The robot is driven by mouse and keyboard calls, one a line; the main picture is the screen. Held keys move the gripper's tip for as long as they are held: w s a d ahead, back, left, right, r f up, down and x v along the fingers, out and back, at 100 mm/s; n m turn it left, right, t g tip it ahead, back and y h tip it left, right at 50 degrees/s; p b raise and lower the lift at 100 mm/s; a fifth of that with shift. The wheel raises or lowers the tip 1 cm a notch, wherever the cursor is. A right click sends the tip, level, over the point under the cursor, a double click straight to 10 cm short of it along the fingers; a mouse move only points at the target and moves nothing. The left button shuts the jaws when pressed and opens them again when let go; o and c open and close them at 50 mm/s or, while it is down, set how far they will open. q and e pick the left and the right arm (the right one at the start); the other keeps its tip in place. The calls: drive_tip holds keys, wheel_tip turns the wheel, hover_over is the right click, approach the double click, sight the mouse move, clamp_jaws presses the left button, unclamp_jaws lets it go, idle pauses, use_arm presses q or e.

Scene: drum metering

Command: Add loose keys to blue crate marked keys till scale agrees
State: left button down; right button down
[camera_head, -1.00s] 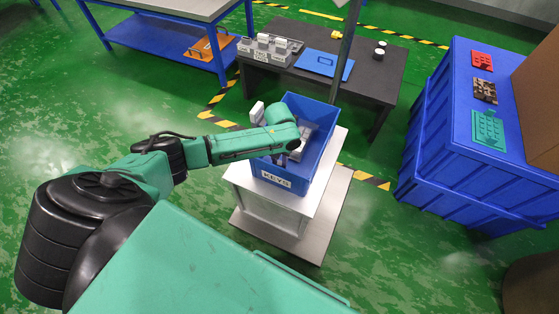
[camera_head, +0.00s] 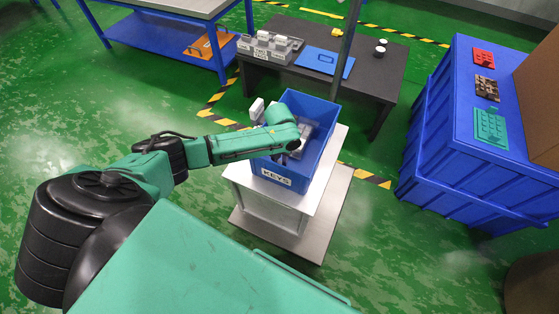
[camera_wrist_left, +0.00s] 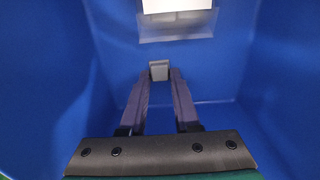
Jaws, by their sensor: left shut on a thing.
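The blue crate (camera_head: 284,180) with a white KEYS label stands on a white pedestal. My left arm reaches over its left wall, and the wrist hides part of the inside. In the left wrist view my left gripper (camera_wrist_left: 159,78) is inside the crate (camera_wrist_left: 60,60), with its fingers closed on a small grey block (camera_wrist_left: 159,69). I cannot tell whether this block is a key. My right gripper is out of view.
A small white upright panel (camera_head: 257,109) stands at the crate's left; its reading is not legible. A dark table (camera_head: 372,76) behind holds a grey divided bin (camera_head: 268,50), a blue board (camera_head: 322,60) and two small round containers. A large blue container (camera_head: 440,165) stands right.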

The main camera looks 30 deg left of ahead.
use_arm(q)
drive_tip(key=shift+f, duration=0.15)
drive_tip(key=c, duration=0.6)
unclamp_jaws()
drive_tip(key=shift+o, duration=0.2)
wheel_tip(320, 180, up, 15)
drive_tip(key=p, duration=0.3)
drive_tip(key=shift+f, duration=0.2)
